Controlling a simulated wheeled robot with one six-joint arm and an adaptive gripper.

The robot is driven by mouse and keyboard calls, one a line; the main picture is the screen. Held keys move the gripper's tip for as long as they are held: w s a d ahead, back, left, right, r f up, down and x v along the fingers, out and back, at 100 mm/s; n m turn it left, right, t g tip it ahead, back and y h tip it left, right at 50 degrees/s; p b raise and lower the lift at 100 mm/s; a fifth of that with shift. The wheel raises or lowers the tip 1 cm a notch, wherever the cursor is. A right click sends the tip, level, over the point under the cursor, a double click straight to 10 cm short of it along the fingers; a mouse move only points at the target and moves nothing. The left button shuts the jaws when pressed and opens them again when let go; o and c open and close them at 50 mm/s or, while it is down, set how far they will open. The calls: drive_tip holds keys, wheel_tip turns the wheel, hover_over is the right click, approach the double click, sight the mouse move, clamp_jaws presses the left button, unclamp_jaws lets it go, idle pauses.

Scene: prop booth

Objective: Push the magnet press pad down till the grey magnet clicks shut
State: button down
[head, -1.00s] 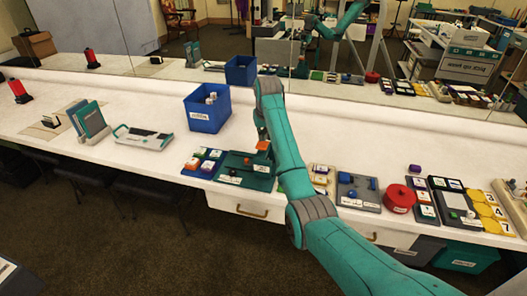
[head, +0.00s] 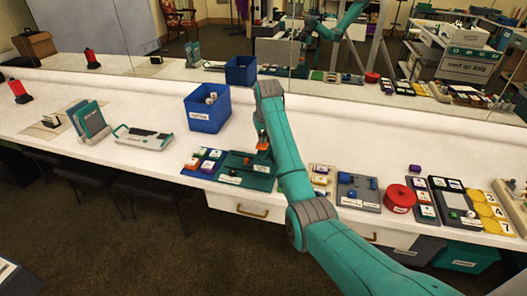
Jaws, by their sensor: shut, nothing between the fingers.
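A green panel (head: 228,172) with white labels lies on the table left of my forearm. A small orange pad (head: 263,148) shows at its back right, partly covered by my arm. My gripper (head: 262,139) points down right at the orange pad; it is small and dark here, shut with nothing held. Whether its tips touch the pad is too small to tell. I cannot make out the grey magnet; it may be hidden by my gripper and arm.
A blue bin (head: 207,112) with pale items stands behind the panel. Coloured tiles (head: 204,160) lie at its left. Right of my arm are a grey board (head: 358,190) and a round red container (head: 398,198).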

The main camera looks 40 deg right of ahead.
drive_tip(key=shift+f, duration=1.1)
drive_tip(key=shift+r, duration=3.8)
drive_tip(key=shift+s, duration=0.1)
